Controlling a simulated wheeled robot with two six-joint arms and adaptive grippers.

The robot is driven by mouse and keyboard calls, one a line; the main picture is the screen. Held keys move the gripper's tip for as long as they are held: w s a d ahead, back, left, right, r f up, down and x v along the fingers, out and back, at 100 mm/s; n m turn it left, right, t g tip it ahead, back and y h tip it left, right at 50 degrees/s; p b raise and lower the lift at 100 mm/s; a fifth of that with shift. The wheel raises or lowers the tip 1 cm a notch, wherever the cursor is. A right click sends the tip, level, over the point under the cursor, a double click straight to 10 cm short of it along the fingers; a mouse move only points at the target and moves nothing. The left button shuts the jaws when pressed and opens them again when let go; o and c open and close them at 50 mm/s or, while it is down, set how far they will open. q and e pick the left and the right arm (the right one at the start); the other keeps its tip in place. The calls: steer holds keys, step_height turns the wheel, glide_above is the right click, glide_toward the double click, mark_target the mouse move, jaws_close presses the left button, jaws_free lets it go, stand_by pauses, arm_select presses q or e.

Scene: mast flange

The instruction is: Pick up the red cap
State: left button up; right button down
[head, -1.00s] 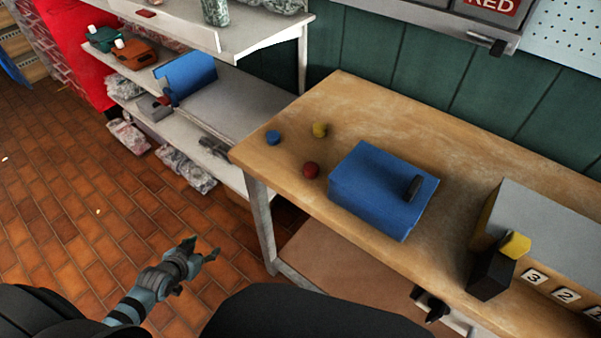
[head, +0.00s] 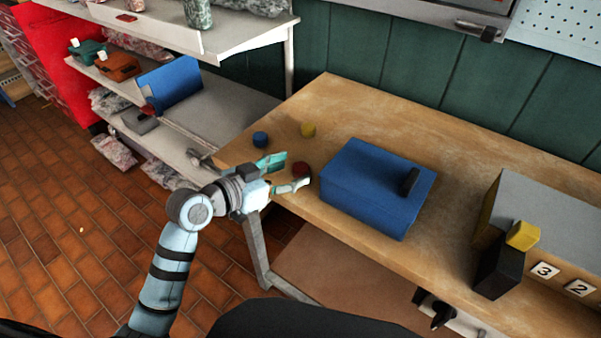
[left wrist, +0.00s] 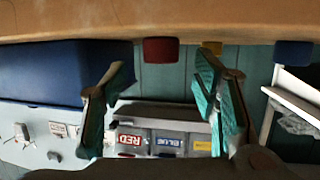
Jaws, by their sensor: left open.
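The red cap (head: 301,169) stands on the wooden workbench (head: 340,95), left of a blue box. My left gripper (head: 288,173) is open at the bench's left edge, its fingertips pointing at the red cap. One finger partly covers the cap's lower side in the head view. In the left wrist view, which is upside down, the red cap (left wrist: 161,50) shows between and beyond the two spread fingers (left wrist: 163,80). The cap appears apart from the fingers; the exact gap is hard to tell. My right gripper is not in view.
A blue cap (head: 260,139) and a yellow cap (head: 308,130) stand behind the red one. The blue box (head: 365,200) with a black handle is close on its right. A grey box (head: 550,215) stands farther right. White shelves (head: 225,115) are at the left.

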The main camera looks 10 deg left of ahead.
arm_select(q)
steer(key=shift+x, duration=1.05)
steer(key=shift+a+f, duration=0.1)
steer(key=c, duration=1)
steer(key=shift+c, duration=0.2)
